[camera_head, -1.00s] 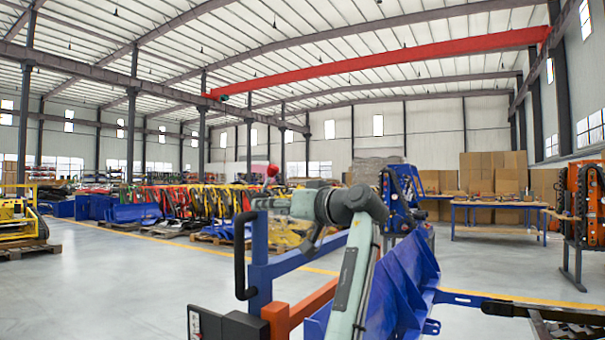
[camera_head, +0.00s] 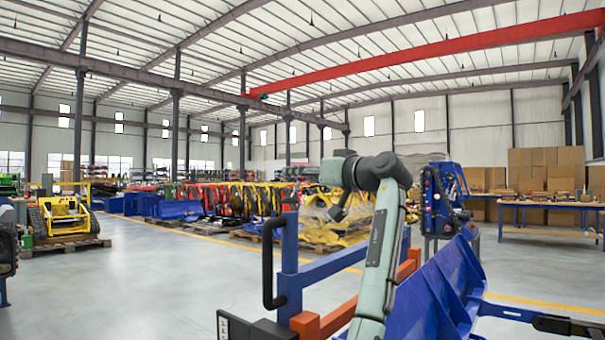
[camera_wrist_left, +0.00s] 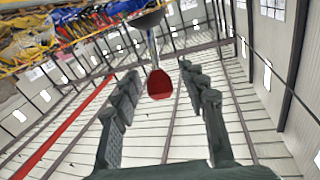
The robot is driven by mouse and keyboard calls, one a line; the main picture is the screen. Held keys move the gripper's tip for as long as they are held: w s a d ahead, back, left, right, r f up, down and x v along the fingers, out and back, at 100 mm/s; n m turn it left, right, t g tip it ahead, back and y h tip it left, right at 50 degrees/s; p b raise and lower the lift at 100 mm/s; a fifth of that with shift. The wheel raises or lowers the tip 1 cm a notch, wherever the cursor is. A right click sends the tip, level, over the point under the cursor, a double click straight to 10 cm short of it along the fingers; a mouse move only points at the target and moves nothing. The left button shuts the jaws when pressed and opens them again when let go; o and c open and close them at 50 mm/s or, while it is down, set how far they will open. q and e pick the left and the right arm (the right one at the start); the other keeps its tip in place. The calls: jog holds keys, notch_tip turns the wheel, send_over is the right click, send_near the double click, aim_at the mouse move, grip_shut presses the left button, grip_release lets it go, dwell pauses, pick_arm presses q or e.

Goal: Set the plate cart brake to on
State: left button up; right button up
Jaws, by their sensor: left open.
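The plate cart shows in the head view as a blue frame (camera_head: 290,262) with orange bars and a black loop handle (camera_head: 270,265). My left arm rises in front of it, with its wrist above the frame. In the left wrist view my left gripper (camera_wrist_left: 160,75) is open, with a dark finger on each side. A red knob (camera_wrist_left: 160,86) on a thin grey stem shows between the fingertips, apart from both in the picture. It looks like a brake lever; its depth and setting cannot be told. My right gripper is not in view.
Blue slanted plates (camera_head: 432,298) stand right of my arm. A blue upright unit (camera_head: 440,200) is behind them, and a work table (camera_head: 550,205) with boxes stands at the far right. A yellow machine (camera_head: 62,218) sits on a pallet at left.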

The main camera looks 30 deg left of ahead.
pick_arm(q)
grip_shut()
dwell(0.3)
